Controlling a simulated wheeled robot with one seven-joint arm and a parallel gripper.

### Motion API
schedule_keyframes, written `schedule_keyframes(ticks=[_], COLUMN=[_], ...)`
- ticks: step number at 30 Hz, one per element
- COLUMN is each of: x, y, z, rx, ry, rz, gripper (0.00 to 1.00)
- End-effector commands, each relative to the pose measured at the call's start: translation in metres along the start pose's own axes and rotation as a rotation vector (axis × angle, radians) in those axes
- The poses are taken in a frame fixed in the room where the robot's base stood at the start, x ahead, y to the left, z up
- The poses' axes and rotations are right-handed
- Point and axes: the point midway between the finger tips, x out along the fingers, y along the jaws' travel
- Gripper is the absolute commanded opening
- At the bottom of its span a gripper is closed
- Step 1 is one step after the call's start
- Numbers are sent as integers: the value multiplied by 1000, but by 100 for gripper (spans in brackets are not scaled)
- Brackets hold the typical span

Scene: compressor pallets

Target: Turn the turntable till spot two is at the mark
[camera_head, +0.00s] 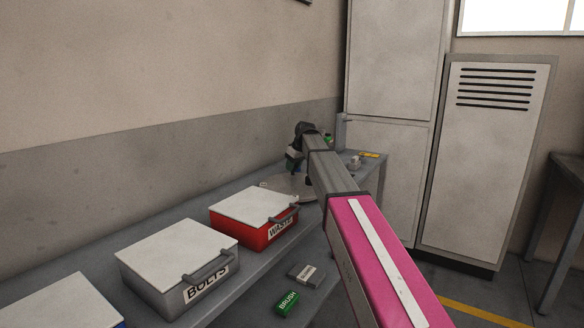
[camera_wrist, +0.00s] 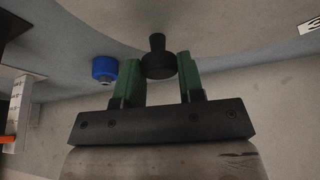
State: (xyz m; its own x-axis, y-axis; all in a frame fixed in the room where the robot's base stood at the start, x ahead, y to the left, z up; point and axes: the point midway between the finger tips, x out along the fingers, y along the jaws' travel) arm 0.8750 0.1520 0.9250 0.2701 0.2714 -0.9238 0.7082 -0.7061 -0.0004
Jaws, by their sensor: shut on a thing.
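The turntable (camera_head: 288,186) is a flat grey disc on the far part of the bench in the head view, partly hidden by my arm. Its grey surface (camera_wrist: 235,25) fills the top of the wrist view. My gripper (camera_wrist: 158,72) has green fingers on both sides of a black knob (camera_wrist: 158,58) and is shut on it. A blue round piece (camera_wrist: 104,69) with a grey end is left of the fingers, apart from them. A white label (camera_wrist: 313,25) with a dark, cut-off character is at the upper right. I cannot make out spot two or the mark.
A red WASTE box (camera_head: 257,224) and a grey BOLTS box (camera_head: 180,272) stand on the bench, left of my arm. A green BRUSH box (camera_head: 287,302) and a small grey box (camera_head: 306,272) lie lower down. Tall cabinets (camera_head: 480,165) stand at the back right.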

Motion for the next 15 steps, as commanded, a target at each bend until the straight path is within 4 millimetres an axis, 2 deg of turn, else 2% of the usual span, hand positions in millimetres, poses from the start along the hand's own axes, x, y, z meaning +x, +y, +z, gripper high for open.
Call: schedule_keyframes(ticks=[15], x=[6], y=[-18], z=[-15], rx=[-233], ry=[0], rz=[-97], gripper=[0])
